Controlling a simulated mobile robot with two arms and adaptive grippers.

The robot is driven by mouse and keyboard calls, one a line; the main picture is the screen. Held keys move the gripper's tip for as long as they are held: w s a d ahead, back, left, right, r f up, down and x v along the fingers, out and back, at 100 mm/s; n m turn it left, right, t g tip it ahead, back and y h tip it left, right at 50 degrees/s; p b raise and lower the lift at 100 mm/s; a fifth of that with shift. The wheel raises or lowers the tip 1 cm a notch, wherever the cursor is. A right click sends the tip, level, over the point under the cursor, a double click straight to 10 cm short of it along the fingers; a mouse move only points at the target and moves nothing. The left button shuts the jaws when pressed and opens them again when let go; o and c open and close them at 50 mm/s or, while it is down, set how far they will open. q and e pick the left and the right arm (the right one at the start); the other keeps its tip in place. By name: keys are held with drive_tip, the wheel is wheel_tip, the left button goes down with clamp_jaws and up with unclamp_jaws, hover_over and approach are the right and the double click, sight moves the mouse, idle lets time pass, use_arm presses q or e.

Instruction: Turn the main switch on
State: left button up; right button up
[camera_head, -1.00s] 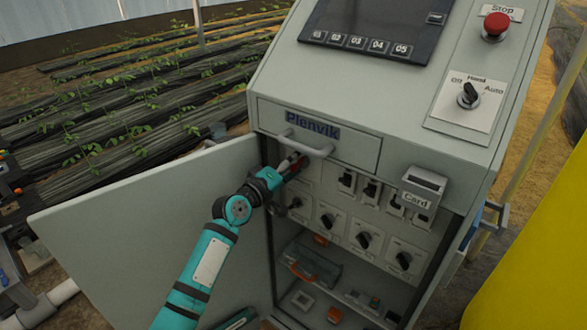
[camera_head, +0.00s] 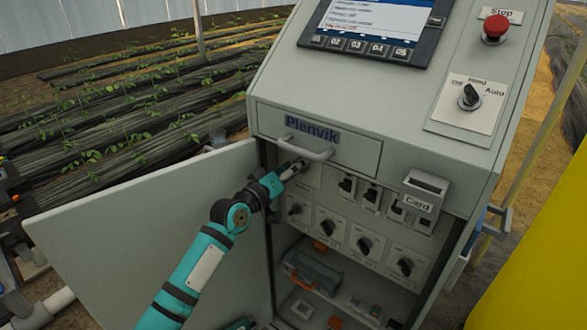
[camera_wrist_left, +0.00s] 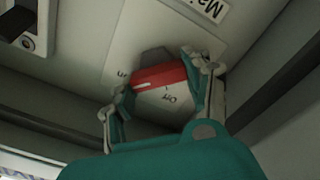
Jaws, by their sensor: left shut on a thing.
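The main switch (camera_wrist_left: 165,76) has a red handle on a pale plate, under a partly cut-off label starting "Mai" (camera_wrist_left: 210,8). Its white mark lies at the end near the "On" lettering, away from "Off". My left gripper (camera_wrist_left: 162,82) has its two fingers on either side of the red handle, shut on it. In the head view the left gripper (camera_head: 292,168) reaches into the open cabinet (camera_head: 455,165) below the drawer handle (camera_head: 306,148) and hides the switch. The display (camera_head: 372,22) on top is lit. My right gripper is not in view.
The cabinet door (camera_head: 150,235) stands open to the left, behind my arm. Small breakers (camera_head: 371,193) and rotary knobs (camera_head: 364,244) sit right of the gripper. A card holder (camera_head: 424,190), a selector (camera_head: 468,97) and a red stop button (camera_head: 495,26) are farther right.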

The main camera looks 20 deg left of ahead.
use_arm(q)
drive_tip(key=shift+f, duration=0.1)
drive_tip(key=o, duration=1.2)
drive_tip(key=v, duration=1.2)
